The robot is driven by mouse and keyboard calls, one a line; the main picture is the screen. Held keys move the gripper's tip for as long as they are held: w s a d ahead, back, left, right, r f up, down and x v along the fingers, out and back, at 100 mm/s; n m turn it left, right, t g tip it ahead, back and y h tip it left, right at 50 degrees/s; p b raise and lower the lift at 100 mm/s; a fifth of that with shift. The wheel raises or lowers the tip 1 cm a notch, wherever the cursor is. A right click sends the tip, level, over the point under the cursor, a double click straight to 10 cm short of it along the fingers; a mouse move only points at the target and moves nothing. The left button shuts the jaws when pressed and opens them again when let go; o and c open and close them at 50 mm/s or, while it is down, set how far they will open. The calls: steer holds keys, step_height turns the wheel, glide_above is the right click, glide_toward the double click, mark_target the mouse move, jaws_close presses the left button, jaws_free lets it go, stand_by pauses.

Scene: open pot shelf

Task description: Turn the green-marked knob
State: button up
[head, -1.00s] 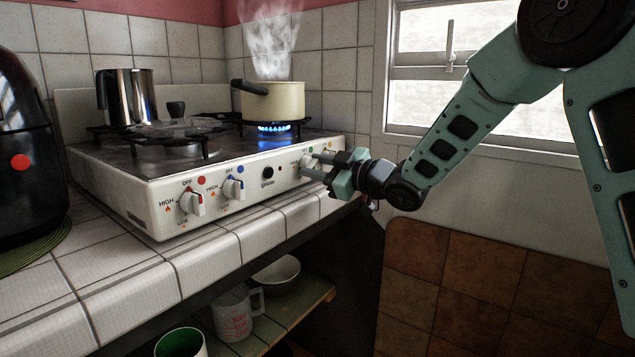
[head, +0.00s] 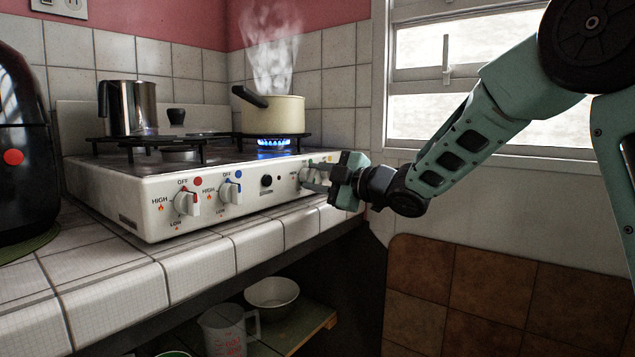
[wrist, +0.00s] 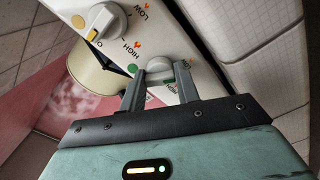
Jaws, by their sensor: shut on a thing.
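The green-marked knob (wrist: 158,66) is a pale knob on the stove's front panel, with a green dot beside it in the wrist view. My gripper (wrist: 158,80) has a finger on each side of this knob and is shut on it. The fingers hide part of the knob and its lettering. In the head view my gripper (head: 316,178) reaches the right end of the white stove's front panel (head: 150,215) from the right, and the knob is partly covered there.
The yellow-marked knob (wrist: 104,20) is close beside. Red-marked (head: 187,202) and blue-marked (head: 231,193) knobs are further left. A steaming cream pot (head: 272,114) stands over a lit blue flame (head: 273,142). A metal jug (head: 130,108) is at the back left.

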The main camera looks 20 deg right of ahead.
stand_by(0.3)
steer(key=o, duration=1)
steer(key=shift+c, duration=0.2)
steer(key=shift+s+d, duration=0.1)
steer(key=p+v, duration=0.1)
steer(key=v, duration=1.6)
steer(key=shift+p, duration=0.4)
